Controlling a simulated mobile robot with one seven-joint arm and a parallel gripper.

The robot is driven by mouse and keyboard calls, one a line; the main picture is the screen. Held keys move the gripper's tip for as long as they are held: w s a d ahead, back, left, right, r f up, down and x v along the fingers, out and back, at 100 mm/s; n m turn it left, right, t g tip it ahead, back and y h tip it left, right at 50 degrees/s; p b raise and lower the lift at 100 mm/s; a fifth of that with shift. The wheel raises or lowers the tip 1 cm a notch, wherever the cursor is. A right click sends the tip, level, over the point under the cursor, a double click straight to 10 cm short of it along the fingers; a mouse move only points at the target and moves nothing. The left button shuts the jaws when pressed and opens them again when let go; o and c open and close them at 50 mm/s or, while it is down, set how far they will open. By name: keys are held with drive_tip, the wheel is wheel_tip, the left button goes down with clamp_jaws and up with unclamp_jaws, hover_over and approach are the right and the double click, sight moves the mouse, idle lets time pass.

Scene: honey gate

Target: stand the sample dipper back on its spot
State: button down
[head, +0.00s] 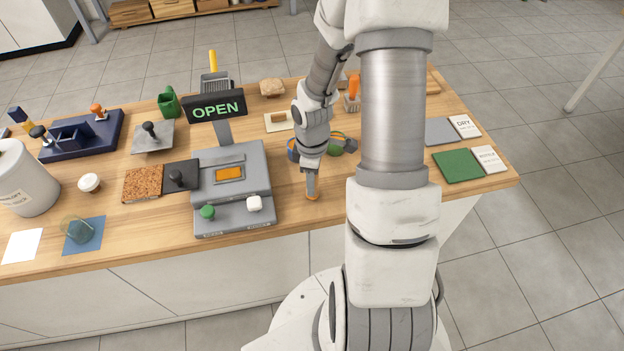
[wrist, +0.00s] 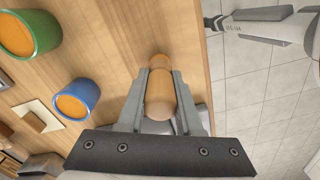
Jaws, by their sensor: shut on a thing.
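My gripper (head: 311,180) points down over the front part of the wooden counter, right of the grey console. In the wrist view my gripper (wrist: 159,95) has its two grey fingers closed on a smooth, light-brown wooden piece, which I take to be the sample dipper (wrist: 159,92). Its thicker rounded end faces the camera and a narrower part lies beyond. In the head view only a small brown end of the dipper (head: 312,197) shows below the fingers. I cannot tell whether it touches the counter. I cannot tell which place is its spot.
A blue-sided pot (wrist: 76,100) and a green-sided pot (wrist: 30,35), both orange inside, stand left in the wrist view. The grey console (head: 235,185) with the OPEN sign (head: 216,108) is left of my gripper. The counter's front edge is close. My arm hides part of the counter.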

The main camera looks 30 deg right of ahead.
drive_tip(key=shift+f, duration=0.4)
drive_tip(key=c, duration=0.5)
unclamp_jaws()
drive_tip(key=shift+r+p, duration=3.4)
drive_tip(key=shift+r, duration=0.6)
